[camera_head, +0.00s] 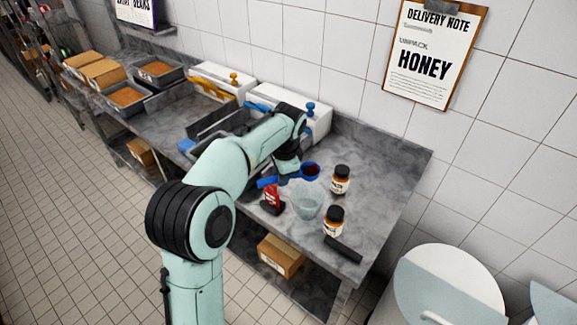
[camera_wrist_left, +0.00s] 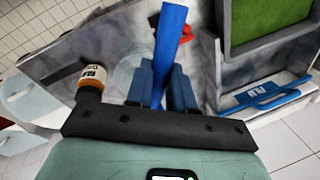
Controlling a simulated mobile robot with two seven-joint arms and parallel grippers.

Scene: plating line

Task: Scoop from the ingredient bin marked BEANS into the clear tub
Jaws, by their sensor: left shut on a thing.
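My left gripper (camera_head: 283,178) is shut on the handle of a blue scoop (camera_head: 310,171). The scoop's round bowl holds something dark red. In the left wrist view the blue handle (camera_wrist_left: 168,50) stands up between the fingers. The clear tub (camera_head: 308,200) stands on the steel table, just in front of the scoop bowl in the head view. I cannot tell whether the bowl is over it. The tub shows faintly behind the fingers in the left wrist view (camera_wrist_left: 126,72). No bin marked BEANS can be made out. My right gripper is not in view.
White dispensers (camera_head: 320,118) line the wall. A green-filled bin (camera_wrist_left: 265,22) is in the wrist view.

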